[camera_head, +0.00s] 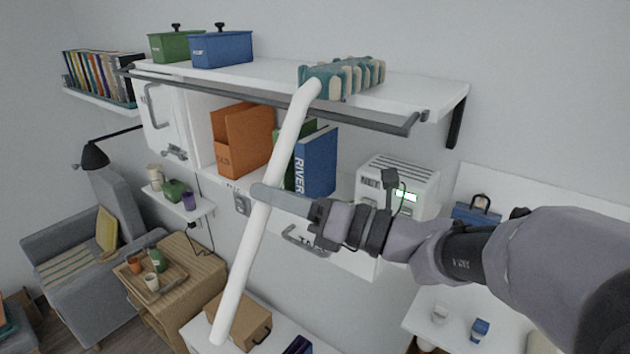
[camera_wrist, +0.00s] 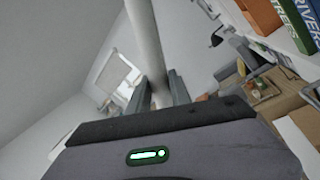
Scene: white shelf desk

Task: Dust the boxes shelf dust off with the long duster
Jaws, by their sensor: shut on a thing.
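The long duster has a white pole (camera_head: 240,275) and a teal-and-cream striped head (camera_head: 343,77). My gripper (camera_head: 268,196) is shut on the pole around its middle. The pole also runs up between the fingers in the wrist view (camera_wrist: 146,40). The head is at the right part of the top white shelf (camera_head: 430,90); I cannot tell whether it touches the surface. A green box (camera_head: 172,47) and a blue box (camera_head: 222,50), each with a dark knob, stand on the left part of that shelf, apart from the head. I can make out no dust.
A dark rail (camera_head: 270,98) runs along the shelf's front edge, behind the pole. Below are an orange file box (camera_head: 243,140), a blue book (camera_head: 317,163) and a white ridged device (camera_head: 400,182). The top shelf is bare between the blue box and the duster head.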

